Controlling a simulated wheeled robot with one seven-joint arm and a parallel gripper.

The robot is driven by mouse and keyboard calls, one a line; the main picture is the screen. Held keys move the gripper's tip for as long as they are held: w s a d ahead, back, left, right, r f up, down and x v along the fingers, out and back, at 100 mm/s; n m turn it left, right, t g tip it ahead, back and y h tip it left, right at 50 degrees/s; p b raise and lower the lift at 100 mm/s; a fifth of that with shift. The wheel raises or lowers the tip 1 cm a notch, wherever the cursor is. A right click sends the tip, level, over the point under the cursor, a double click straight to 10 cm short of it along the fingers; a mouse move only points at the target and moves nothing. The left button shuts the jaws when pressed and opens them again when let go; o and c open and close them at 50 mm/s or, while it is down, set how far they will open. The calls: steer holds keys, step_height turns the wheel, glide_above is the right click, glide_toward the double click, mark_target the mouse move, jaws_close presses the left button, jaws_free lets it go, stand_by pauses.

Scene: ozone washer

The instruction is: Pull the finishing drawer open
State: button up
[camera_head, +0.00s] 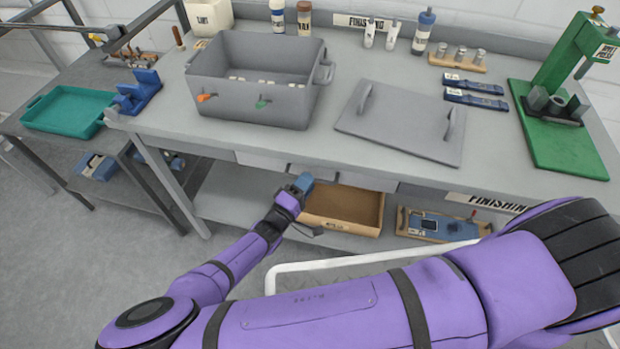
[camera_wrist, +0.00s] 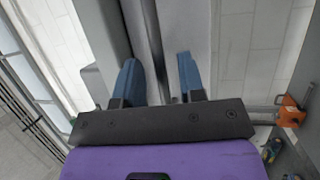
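The grey workbench has a row of light grey drawer fronts (camera_head: 263,160) under its top, and they appear closed. I cannot tell which one is the finishing drawer; no label is readable on them. My gripper (camera_head: 304,181) is just in front of the middle of this row and hides part of it. In the wrist view its two blue fingers (camera_wrist: 157,62) stand apart, with a grey edge and a dark strip between and beyond them. I cannot tell whether they touch it or whether a handle lies between them.
A "FINISHING" label (camera_head: 485,202) is on the bench's front edge at right. A wooden tray (camera_head: 345,208) and a blue device on a board (camera_head: 440,226) rest on the lower shelf. A grey bin (camera_head: 250,88), its lid (camera_head: 400,125) and a green press (camera_head: 560,120) stand on top.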

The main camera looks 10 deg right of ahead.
steer(key=shift+x, duration=0.95)
jaws_close()
steer(key=shift+s, duration=0.1)
